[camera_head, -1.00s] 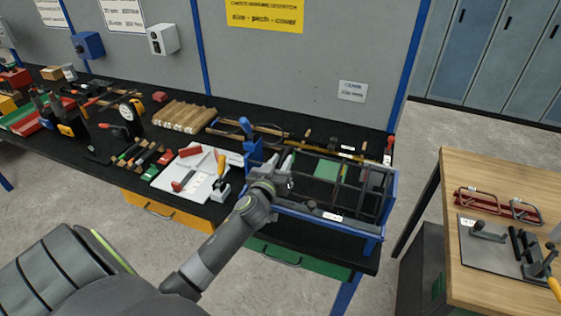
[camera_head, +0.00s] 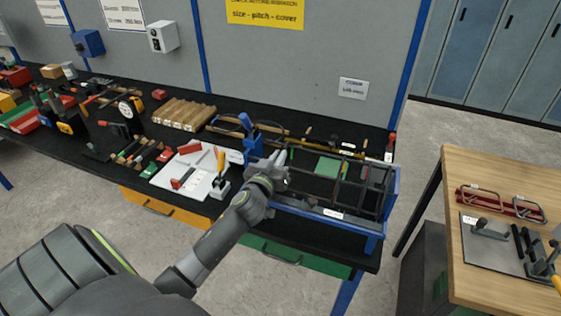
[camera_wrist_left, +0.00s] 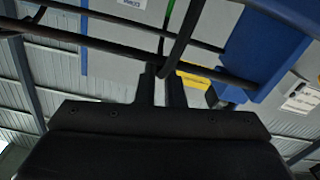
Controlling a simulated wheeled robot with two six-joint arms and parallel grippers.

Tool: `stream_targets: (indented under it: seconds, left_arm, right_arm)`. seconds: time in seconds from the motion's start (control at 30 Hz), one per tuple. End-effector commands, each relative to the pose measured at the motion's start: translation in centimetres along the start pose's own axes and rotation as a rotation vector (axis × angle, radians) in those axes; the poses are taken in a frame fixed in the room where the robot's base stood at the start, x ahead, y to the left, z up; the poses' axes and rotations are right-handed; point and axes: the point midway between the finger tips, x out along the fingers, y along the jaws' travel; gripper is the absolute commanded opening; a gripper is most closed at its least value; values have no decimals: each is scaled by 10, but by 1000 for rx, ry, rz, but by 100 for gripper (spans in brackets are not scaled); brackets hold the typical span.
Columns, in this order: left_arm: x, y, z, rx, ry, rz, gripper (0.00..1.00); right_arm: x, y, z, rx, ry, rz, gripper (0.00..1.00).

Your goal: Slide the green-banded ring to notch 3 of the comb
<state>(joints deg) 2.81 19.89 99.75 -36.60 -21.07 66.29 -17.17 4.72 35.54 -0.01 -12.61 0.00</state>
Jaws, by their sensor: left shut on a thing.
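My left gripper (camera_head: 282,161) is at the left end of the blue rebar jig (camera_head: 392,205), above its dark long bars. In the left wrist view, its two fingers (camera_wrist_left: 163,84) are close together on a dark slanted bar (camera_wrist_left: 184,32), which looks like part of a ring. A thin green stripe (camera_wrist_left: 168,20) shows beside this bar, and a small green mark (camera_head: 291,154) shows by the fingertips in the head view. The comb and its notch numbers cannot be made out. My right gripper is not in view.
A blue clamp-like post (camera_head: 251,140) stands close to the left of the gripper. A white board (camera_head: 195,180) with tools lies left of the jig. A wooden table (camera_head: 460,170) stands apart at the right. Dark bars cross the jig's inside.

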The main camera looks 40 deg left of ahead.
Motion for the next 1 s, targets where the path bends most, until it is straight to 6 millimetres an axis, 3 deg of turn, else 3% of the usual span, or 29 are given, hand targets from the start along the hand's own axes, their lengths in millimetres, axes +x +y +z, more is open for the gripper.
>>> stream_targets:
  seconds: [0.17, 0.2, 0.33, 0.73, 1.0]
  left_arm:
    - [0, 0, -1, -2, 0, -1, 0]
    - [0, 0, -1, -2, 0, -1, 11]
    - [0, 0, -1, -2, 0, -1, 28]
    - [-5, 0, 0, -2, 0, 0, 29]
    - [-45, 0, 3, -2, -1, -1, 29]
  right_arm:
    - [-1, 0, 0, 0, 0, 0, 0]
    - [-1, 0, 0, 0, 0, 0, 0]
    - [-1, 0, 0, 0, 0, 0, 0]
    - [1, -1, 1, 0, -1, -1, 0]
    - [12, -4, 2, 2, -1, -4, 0]
